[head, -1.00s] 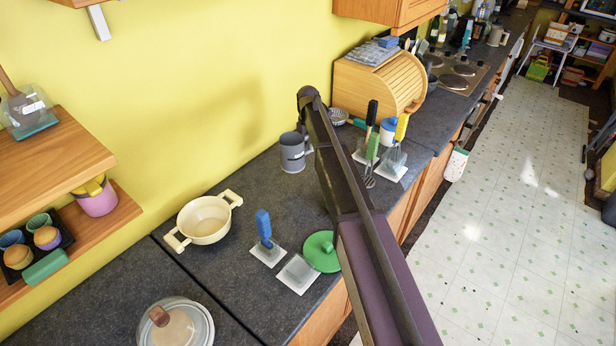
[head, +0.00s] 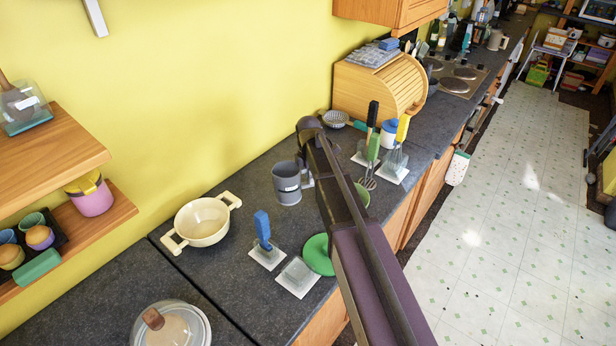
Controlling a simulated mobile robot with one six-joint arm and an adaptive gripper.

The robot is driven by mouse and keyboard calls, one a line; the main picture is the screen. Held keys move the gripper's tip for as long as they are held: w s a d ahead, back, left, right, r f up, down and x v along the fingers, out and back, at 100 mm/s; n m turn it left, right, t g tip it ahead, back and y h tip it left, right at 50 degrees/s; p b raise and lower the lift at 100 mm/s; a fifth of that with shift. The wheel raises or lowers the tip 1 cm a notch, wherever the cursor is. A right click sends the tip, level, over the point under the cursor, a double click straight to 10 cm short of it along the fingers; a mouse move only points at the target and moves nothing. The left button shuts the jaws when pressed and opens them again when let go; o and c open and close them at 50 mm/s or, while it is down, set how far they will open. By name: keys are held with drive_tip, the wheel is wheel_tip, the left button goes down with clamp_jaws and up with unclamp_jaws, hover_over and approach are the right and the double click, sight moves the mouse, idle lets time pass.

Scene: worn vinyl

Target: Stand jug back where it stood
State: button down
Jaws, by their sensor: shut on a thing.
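The jug (head: 287,184) is a grey, upright cylinder with a small white label, in the head view over the dark worktop (head: 245,207). My arm comes up from the bottom right and bends down just right of the jug. My gripper (head: 306,178) is at the jug's right side, mostly hidden behind my arm, and is shut on the jug. Its fingertips and the jug's handle cannot be made out. I cannot tell whether the jug's base touches the worktop.
A cream two-handled pot (head: 202,222) stands left of the jug. A blue-handled tool (head: 263,228), a glass-like square (head: 297,275) and a green lid (head: 318,254) lie in front. Upright utensils (head: 372,135) and a wooden bread bin (head: 375,85) stand behind right. Worktop is clear behind the jug.

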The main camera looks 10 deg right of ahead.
drive_tip(key=shift+f, duration=0.15)
drive_tip(key=shift+f+b, duration=2.75)
drive_tip(key=shift+b, duration=0.15)
drive_tip(key=shift+f+b, duration=0.65)
idle(0.4)
drive_tip(key=shift+c, duration=1.7)
unclamp_jaws()
drive_tip(key=shift+r+p, duration=0.4)
drive_tip(key=shift+r+p, duration=3.5)
drive_tip(key=shift+r, duration=0.1)
